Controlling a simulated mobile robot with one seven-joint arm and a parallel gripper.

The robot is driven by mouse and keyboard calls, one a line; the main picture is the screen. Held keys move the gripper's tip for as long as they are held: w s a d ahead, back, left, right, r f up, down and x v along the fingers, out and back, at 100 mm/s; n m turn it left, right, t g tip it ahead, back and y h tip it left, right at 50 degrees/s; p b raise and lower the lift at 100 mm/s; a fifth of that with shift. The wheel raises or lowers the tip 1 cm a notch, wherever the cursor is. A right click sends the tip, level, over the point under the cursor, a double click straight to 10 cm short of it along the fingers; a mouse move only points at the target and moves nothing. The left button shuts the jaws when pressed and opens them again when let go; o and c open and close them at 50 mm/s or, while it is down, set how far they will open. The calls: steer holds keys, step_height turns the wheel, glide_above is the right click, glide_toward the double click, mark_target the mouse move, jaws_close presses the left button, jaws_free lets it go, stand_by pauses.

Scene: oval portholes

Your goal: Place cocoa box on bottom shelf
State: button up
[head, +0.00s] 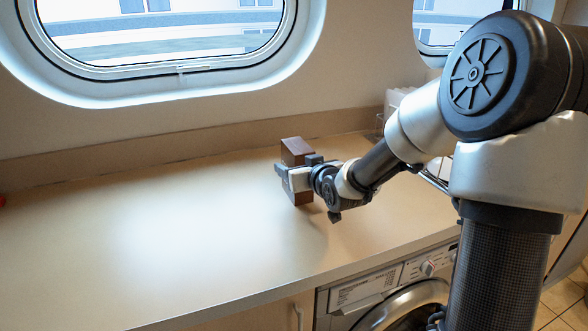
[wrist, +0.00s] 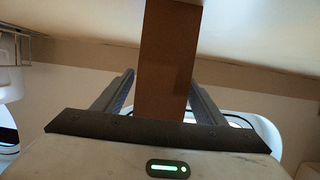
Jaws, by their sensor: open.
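The cocoa box (head: 297,149) is a brown upright box on the countertop, near the back wall in the head view. In the wrist view the box (wrist: 167,55) stands between the two fingers, with a gap seen on the left side and the right finger close to it. My gripper (head: 284,179) is at the box, with its fingers around it at mid height. In the wrist view my gripper (wrist: 162,90) is open. My gripper hides part of the box in the head view. No shelf can be made out in either view.
A washing machine (head: 385,295) sits under the counter's front edge. Pale items (head: 396,100) stand at the back right, partly behind my arm. An oval porthole (head: 165,75) is in the wall behind.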

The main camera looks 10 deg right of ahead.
mark_target(297, 145)
steer(key=shift+c, duration=0.5)
steer(key=c, duration=1.4)
step_height(297, 145, up, 10)
steer(key=p, duration=0.3)
steer(key=shift+s+p, duration=0.1)
steer(key=shift+p, duration=0.25)
